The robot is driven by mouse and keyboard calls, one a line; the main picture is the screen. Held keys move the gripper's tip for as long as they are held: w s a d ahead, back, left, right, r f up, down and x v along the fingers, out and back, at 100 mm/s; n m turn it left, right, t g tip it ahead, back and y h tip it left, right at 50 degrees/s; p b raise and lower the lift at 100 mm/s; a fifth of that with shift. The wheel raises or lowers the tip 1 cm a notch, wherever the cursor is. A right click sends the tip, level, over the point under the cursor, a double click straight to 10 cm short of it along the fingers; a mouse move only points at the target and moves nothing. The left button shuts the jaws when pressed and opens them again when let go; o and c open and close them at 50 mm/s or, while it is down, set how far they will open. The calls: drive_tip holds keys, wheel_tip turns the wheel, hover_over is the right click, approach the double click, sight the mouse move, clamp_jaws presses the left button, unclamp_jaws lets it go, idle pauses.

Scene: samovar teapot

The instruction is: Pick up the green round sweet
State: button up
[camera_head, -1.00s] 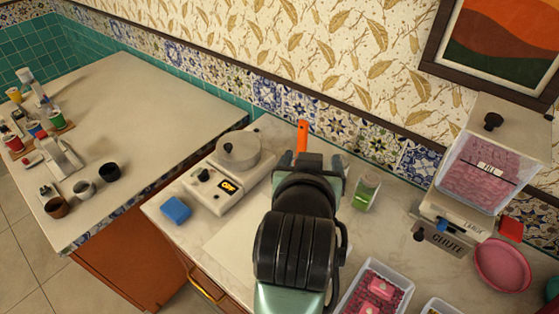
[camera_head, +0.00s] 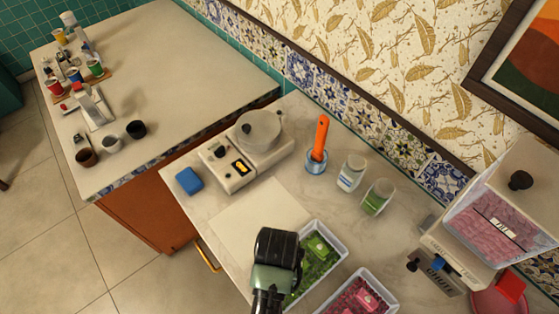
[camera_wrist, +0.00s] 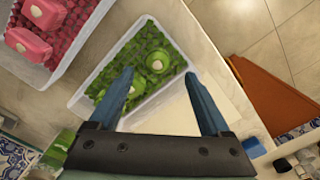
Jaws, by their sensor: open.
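A round green sweet (camera_wrist: 157,62) lies on dark green bits in a white tray (camera_wrist: 98,78) in the wrist view. A second green piece (camera_wrist: 136,86) lies close beside it, near the left finger. In the head view a light green piece (camera_head: 319,246) shows in the same tray (camera_head: 342,250), right of my arm's end. My gripper (camera_wrist: 158,77) is open, its blue fingers apart on either side of the sweets in the picture, with nothing held. Its height above the tray is unclear. In the head view the fingers are hidden.
A white tray of pink sweets (camera_head: 362,297) stands beside the green one. A chute machine (camera_head: 480,230) is at right.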

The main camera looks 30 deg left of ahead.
drive_tip(key=shift+w+d+f+p, duration=0.1)
drive_tip(key=shift+f+p, duration=0.15)
drive_tip(key=shift+f, duration=1.05)
drive_tip(key=shift+d+f+p, duration=0.1)
drive_tip(key=shift+f+p, duration=0.1)
drive_tip(key=shift+f, duration=1.1)
drive_tip(key=shift+c, duration=0.3)
clamp_jaws()
